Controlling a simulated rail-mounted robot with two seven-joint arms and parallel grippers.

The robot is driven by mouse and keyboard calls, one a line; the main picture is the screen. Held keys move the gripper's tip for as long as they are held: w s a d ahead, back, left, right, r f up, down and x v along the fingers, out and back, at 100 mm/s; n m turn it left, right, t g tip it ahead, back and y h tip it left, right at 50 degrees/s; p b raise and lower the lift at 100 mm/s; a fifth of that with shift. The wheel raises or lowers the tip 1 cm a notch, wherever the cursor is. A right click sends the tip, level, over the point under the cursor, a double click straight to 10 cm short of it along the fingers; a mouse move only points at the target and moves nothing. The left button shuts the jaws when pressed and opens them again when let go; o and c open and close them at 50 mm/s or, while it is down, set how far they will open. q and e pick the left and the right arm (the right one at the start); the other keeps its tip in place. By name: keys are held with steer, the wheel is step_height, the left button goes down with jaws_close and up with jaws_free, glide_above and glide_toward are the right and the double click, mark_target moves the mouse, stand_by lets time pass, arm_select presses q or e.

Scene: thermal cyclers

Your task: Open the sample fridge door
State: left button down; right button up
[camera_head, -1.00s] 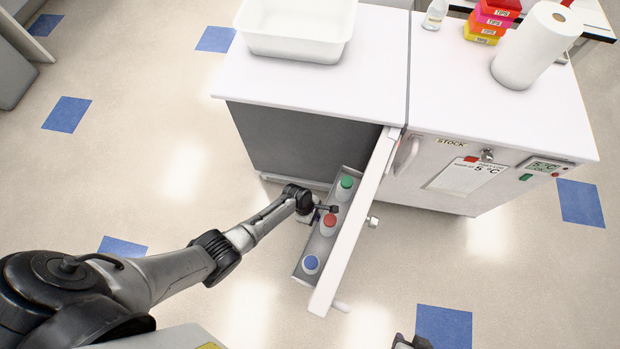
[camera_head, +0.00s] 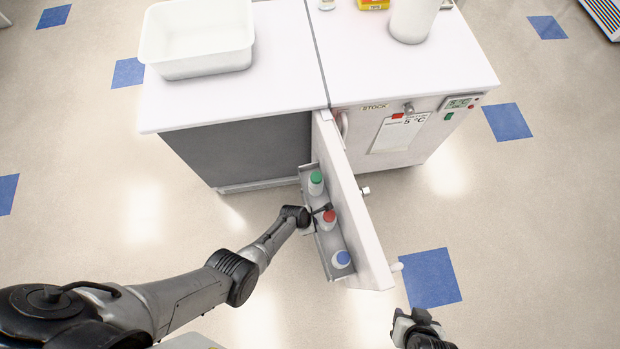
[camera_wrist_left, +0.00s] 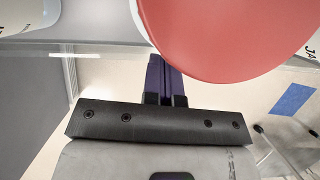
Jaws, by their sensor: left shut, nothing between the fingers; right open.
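The sample fridge door (camera_head: 362,225) stands wide open, swung out from the cabinet near the middle seam. Its inner rack (camera_head: 326,243) holds a green-capped bottle (camera_head: 316,183), a red-capped bottle (camera_head: 329,219) and a blue-capped bottle (camera_head: 341,259). My left gripper (camera_head: 322,210) is shut and empty at the inner side of the door, beside the red-capped bottle; whether it touches the door is unclear. In the left wrist view its fingers (camera_wrist_left: 165,82) are together, and a red cap (camera_wrist_left: 225,35) looms close. My right gripper (camera_head: 404,322) is open and empty, beyond the door's outer side.
The STOCK unit (camera_head: 440,140) to the right is closed. A white tub (camera_head: 197,55) and a paper roll (camera_head: 412,18) stand on the white worktops (camera_head: 280,70). The floor around the door is clear.

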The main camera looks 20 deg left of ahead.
arm_select(q)
steer(key=shift+s+d+f, duration=0.15)
steer(key=shift+d+f, duration=0.05)
stand_by(0.5)
steer(key=s+a+r+p, duration=0.4)
steer(key=a+r+p, duration=0.1)
steer(key=r+p, duration=0.3)
steer(key=shift+p+v, duration=0.35)
steer(key=shift+v, duration=0.6)
steer(key=shift+s, duration=0.15)
